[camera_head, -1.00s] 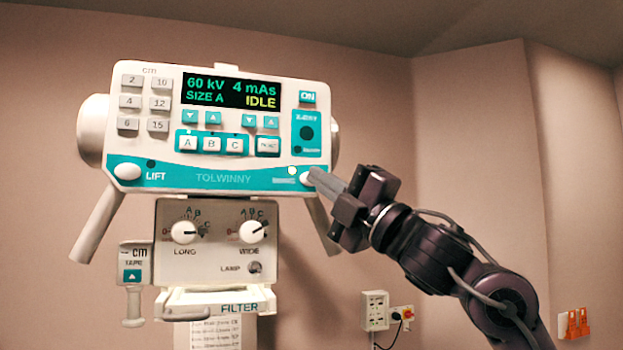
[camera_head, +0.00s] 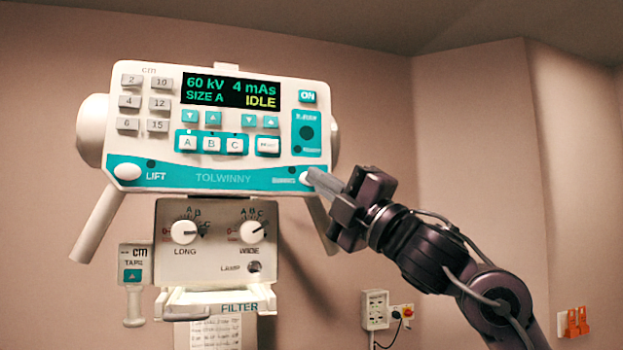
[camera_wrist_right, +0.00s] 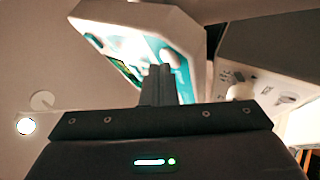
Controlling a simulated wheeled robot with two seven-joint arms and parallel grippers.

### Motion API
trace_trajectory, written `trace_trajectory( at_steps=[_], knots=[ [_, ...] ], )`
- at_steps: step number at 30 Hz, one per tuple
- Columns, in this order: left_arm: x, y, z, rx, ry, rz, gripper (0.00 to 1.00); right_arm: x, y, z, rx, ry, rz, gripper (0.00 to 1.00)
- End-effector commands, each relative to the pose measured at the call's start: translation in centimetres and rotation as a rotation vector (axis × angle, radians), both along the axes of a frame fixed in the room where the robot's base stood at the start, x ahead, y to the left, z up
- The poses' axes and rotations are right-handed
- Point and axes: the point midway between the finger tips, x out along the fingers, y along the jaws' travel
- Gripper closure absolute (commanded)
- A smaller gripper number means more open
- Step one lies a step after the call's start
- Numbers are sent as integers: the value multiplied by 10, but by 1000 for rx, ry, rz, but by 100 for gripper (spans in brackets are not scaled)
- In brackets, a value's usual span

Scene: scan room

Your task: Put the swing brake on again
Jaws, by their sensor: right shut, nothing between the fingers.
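The X-ray unit's control panel (camera_head: 225,178) faces me, with a teal strip along its bottom. A white round button (camera_head: 306,178) sits at the strip's right end, partly hidden by my right gripper (camera_head: 314,174). The small label left of it is too blurred to read. The small lamp (camera_head: 291,170) above that label is dark. My right gripper is shut and empty, its fingertips at the button; I cannot tell how far it is pressed. In the wrist view the closed fingers (camera_wrist_right: 159,72) point at the panel's teal edge (camera_wrist_right: 184,84). My left gripper is out of view.
A white LIFT button (camera_head: 127,171) is at the strip's left end. The display (camera_head: 232,92) reads 60 kV, 4 mAs, SIZE A, IDLE. Below hangs a box with LONG and WIDE knobs (camera_head: 184,232). A slanted handle (camera_head: 96,222) juts down at left.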

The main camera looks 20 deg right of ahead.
Motion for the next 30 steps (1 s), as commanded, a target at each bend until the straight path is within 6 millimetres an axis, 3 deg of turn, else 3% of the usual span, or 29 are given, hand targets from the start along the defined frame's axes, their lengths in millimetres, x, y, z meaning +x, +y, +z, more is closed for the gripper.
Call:
trace_trajectory(
  at_steps=[9, 20, 30],
  knots=[
    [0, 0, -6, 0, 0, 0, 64, -14, -1, -1, 0, -1, 0, 100],
    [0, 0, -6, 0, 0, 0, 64, -17, -1, 0, -1, -1, -1, 100],
    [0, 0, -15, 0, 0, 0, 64, -49, -2, -1, -1, -3, -1, 100]
  ],
)
